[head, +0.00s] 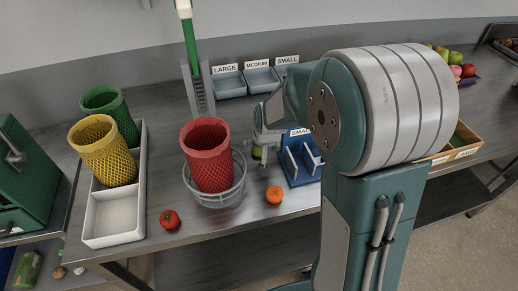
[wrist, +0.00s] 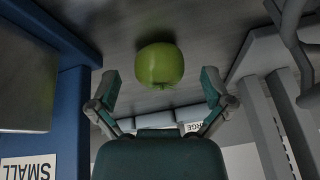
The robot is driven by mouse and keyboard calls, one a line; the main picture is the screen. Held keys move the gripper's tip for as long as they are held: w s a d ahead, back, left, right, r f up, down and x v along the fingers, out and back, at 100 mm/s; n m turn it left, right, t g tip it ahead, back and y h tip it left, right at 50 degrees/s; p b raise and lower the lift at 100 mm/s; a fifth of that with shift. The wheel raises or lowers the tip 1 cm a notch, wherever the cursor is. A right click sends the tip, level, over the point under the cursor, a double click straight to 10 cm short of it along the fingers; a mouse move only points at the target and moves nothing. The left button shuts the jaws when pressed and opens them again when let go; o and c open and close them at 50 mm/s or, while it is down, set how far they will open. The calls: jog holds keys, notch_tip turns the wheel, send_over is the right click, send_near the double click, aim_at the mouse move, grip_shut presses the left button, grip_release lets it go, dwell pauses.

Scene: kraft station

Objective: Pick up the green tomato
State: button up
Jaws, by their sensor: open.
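The green tomato (wrist: 159,65) rests on the grey metal counter in the wrist view, just beyond my fingertips and roughly centred between them. My gripper (wrist: 161,86) is open, with one finger to each side, and nothing is held. In the head view my gripper (head: 264,148) points down between the wire basket and the blue stand. A small green patch (head: 257,152) shows at its fingers, probably the tomato, mostly hidden.
The grey wire basket (head: 218,200) with a red mesh bin (head: 207,155) stands close left. The blue stand (head: 290,172) labelled SMALL is close right. An orange fruit (head: 274,195) and a red tomato (head: 169,219) lie in front. Labelled trays (head: 230,88) stand behind.

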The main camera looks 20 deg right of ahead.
jog(key=shift+w+f, duration=0.25)
jog(key=shift+f, duration=0.3)
jog(key=c, duration=1.1)
jog(key=shift+r, duration=0.1)
